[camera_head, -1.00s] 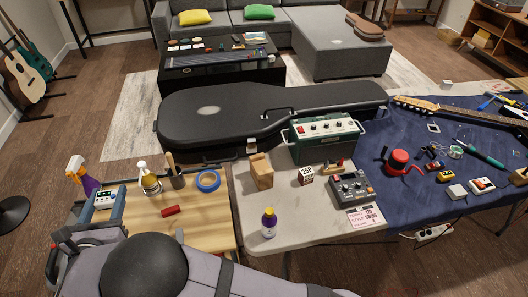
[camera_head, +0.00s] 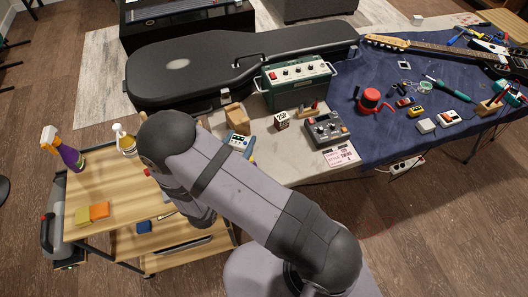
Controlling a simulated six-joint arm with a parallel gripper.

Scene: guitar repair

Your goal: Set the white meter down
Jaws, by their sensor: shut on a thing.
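The white meter (camera_head: 237,140), with a dark blue display on its face, is at the left end of the grey worktable (camera_head: 292,172), just in front of the tan wooden block. My gripper (camera_head: 241,145) is shut on it. One blue-grey finger shows along the meter's right side. My arm hides most of the gripper and the meter's lower edge. I cannot tell whether the meter touches the tabletop.
The wooden block (camera_head: 236,117), a small black-and-white box (camera_head: 282,120) and a grey pedal (camera_head: 326,129) stand close by. The green amplifier (camera_head: 296,84) and black guitar case (camera_head: 190,72) lie behind. A wooden cart (camera_head: 125,185) is at left. Bare tabletop shows right of the meter.

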